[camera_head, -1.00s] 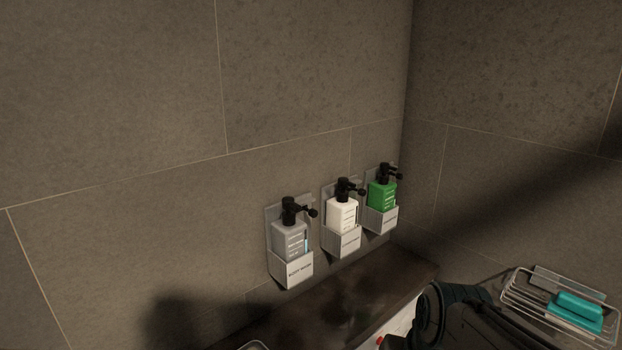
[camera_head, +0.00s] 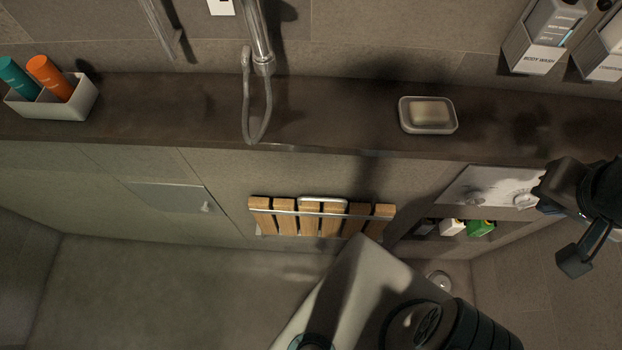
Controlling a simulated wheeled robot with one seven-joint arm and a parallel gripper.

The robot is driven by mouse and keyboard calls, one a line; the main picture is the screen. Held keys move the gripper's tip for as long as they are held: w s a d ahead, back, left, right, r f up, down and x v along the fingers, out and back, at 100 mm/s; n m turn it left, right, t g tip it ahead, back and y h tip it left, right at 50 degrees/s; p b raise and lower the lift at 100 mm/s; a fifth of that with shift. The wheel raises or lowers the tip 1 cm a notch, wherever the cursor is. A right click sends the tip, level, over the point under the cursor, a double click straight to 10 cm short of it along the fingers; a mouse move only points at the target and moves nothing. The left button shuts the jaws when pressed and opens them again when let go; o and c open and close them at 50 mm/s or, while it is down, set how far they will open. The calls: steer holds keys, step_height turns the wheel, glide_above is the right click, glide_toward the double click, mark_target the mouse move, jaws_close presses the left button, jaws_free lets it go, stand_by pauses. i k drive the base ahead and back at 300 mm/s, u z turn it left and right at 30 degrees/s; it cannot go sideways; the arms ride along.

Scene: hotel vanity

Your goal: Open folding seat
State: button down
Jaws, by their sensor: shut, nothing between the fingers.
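The folding seat (camera_head: 321,216) has several wooden slats and metal bars. My gripper (camera_head: 575,262) is at the right edge of the view, dark, shut and empty. It is well to the right of the seat and apart from it. Part of my pale arm (camera_head: 365,285) rises just below the seat.
A dark ledge (camera_head: 330,125) runs above the seat, with a soap dish (camera_head: 428,115) and a shower hose (camera_head: 247,95). A control panel (camera_head: 490,188) and a niche with small bottles (camera_head: 452,227) are to the right. The floor (camera_head: 160,290) at lower left is clear.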

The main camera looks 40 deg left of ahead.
mark_target(356, 216)
steer(key=u, duration=1.2)
steer(key=k, duration=0.4)
